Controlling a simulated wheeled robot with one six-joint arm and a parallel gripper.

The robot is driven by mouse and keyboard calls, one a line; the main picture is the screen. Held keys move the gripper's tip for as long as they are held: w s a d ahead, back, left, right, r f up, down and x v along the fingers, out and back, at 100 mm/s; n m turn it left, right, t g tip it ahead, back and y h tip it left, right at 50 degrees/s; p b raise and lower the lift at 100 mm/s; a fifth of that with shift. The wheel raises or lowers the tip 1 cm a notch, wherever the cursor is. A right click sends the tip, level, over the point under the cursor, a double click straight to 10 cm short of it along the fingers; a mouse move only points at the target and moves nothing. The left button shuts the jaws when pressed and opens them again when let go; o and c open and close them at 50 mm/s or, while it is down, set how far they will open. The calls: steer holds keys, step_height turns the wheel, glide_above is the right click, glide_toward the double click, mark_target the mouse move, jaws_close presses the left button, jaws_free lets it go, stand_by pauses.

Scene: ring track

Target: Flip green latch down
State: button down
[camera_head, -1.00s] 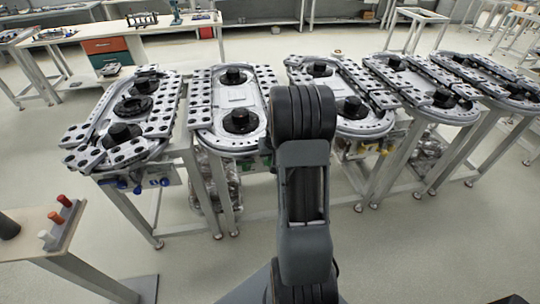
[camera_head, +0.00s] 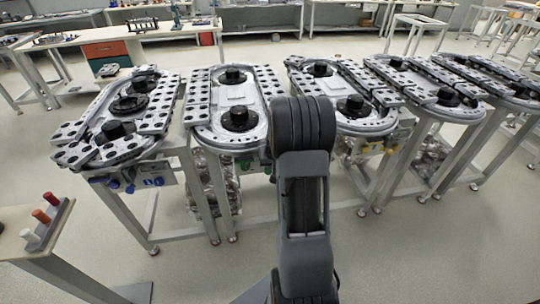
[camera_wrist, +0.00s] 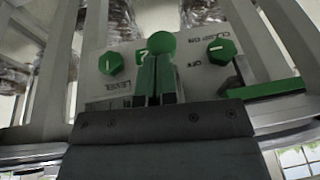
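In the wrist view a pale control panel (camera_wrist: 190,85) carries several green parts. A green upright piece with a round head (camera_wrist: 161,43) stands in the middle, just past my gripper (camera_wrist: 157,90). A green bar (camera_wrist: 274,88) sticks out at the right; I cannot tell which of these two is the latch. My gripper's dark body fills the bottom of the wrist view. Narrow finger-like shapes rise against the central piece; whether they hold it cannot be told. In the head view my arm hides the gripper and most of the panel.
In the head view, several ring-track tables (camera_head: 196,120) form a row; a small table (camera_head: 20,238) with pegs stands front left.

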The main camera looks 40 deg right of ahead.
steer(key=shift+r, duration=0.35)
steer(key=p+v, duration=0.1)
steer(key=v, duration=1.2)
steer(key=shift+w+d+r+p, duration=0.2)
steer(key=shift+w+d+p, duration=0.1)
steer(key=shift+d, duration=0.3)
